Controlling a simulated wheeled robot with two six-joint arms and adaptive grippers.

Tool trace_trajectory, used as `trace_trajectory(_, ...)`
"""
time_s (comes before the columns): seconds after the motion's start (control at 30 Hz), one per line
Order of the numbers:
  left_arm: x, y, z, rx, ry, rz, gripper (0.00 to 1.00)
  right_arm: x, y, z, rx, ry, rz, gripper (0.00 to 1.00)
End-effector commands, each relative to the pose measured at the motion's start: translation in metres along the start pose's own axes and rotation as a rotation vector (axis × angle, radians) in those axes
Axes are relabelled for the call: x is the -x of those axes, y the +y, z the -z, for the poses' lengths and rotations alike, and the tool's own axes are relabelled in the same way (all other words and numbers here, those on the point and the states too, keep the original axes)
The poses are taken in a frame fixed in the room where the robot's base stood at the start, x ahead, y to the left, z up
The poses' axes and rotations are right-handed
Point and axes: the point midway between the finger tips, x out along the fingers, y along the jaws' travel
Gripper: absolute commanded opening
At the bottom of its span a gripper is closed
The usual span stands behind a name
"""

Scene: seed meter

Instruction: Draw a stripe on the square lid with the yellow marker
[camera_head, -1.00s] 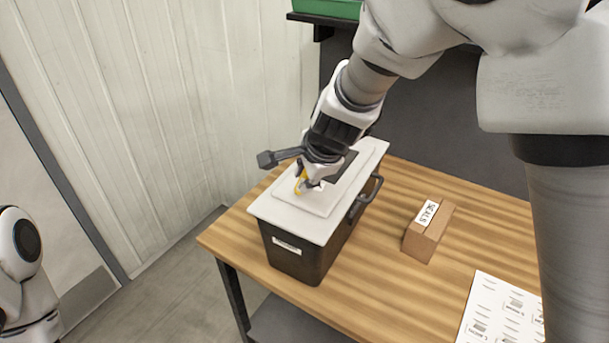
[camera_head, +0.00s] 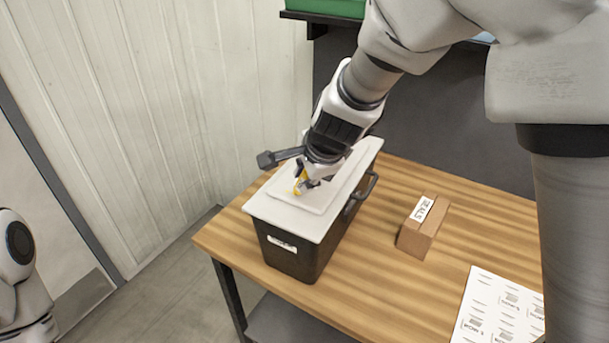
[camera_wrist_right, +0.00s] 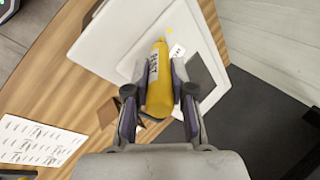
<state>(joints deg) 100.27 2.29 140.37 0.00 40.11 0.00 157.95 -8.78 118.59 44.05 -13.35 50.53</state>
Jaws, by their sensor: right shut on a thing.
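The square lid (camera_head: 318,206) is a raised white panel on the wider white top (camera_head: 270,211) of a dark box on the wooden table. My right gripper (camera_head: 305,180) is shut on the yellow marker (camera_head: 298,186) above the lid. The right wrist view shows the marker (camera_wrist_right: 160,85) between both fingers, its end pointing at the lid (camera_wrist_right: 150,38). A small yellow spot (camera_wrist_right: 169,30) shows on the lid just beyond the marker. I cannot tell whether the marker tip touches the lid. My left gripper is not in view; only part of my left arm shows at the left edge.
A brown carton with a white label (camera_head: 424,228) stands right of the box. A printed sheet (camera_head: 497,310) lies at the table's front right. The box's dark side handle (camera_head: 362,193) sticks out to the right.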

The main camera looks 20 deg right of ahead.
Motion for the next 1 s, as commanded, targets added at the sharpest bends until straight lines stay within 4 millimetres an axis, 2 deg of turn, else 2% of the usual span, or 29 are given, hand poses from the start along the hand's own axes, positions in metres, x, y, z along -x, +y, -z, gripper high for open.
trace_trajectory(1.0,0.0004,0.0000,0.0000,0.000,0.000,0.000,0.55,0.0053,0.0089,0.0073,0.000,0.000,-0.001,0.00)
